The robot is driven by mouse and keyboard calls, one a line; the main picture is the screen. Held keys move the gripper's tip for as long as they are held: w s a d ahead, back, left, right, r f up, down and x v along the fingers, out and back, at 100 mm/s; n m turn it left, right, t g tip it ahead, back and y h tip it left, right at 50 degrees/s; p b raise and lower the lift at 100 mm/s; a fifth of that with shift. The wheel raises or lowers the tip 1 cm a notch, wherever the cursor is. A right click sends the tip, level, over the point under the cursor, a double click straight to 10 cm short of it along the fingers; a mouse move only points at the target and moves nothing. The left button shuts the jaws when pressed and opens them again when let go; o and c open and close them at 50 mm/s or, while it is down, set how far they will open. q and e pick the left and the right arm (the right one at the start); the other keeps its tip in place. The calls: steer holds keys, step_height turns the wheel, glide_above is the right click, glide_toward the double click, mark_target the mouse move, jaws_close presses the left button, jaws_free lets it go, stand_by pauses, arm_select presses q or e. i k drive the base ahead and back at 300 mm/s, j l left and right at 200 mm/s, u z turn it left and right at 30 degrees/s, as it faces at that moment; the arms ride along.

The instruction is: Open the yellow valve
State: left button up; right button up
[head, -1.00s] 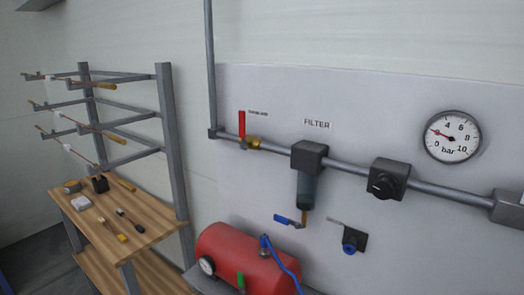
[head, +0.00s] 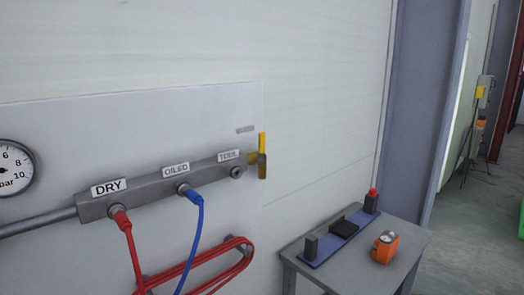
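The yellow valve (head: 262,155) sits at the right end of the grey manifold (head: 150,188) on the wall panel in the head view. Its yellow lever stands upright, across the line of the manifold. A brass-coloured body joins it to the manifold, just right of the third outlet. The outlets carry labels DRY, OILED and a third label that is hard to read. Neither of my grippers shows in the view.
A red hose (head: 128,248) and a blue hose (head: 194,235) hang from the manifold. A coiled red hose (head: 215,262) hangs below. A grey table (head: 408,246) at lower right holds a blue fixture (head: 338,240) and an orange device (head: 385,247). A pressure gauge (head: 12,168) is at left.

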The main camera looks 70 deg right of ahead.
mark_target(261, 162)
steer(key=z, duration=2.35)
steer(key=j+u, duration=0.1)
steer(key=u, duration=0.3)
steer(key=j+u, duration=0.1)
steer(key=u, duration=0.35)
steer(key=j+u, duration=0.1)
steer(key=u, duration=0.3)
steer(key=k+l, duration=0.1)
steer(key=l, duration=0.25)
steer(key=k+l+u, duration=0.1)
steer(key=l, duration=0.3)
steer(key=k+l, duration=0.1)
steer(key=l, duration=0.25)
steer(key=k+l+u, duration=0.15)
steer(key=l, duration=0.55)
steer(key=k+l+u, duration=0.1)
steer(key=l, duration=0.25)
steer(key=k, duration=0.05)
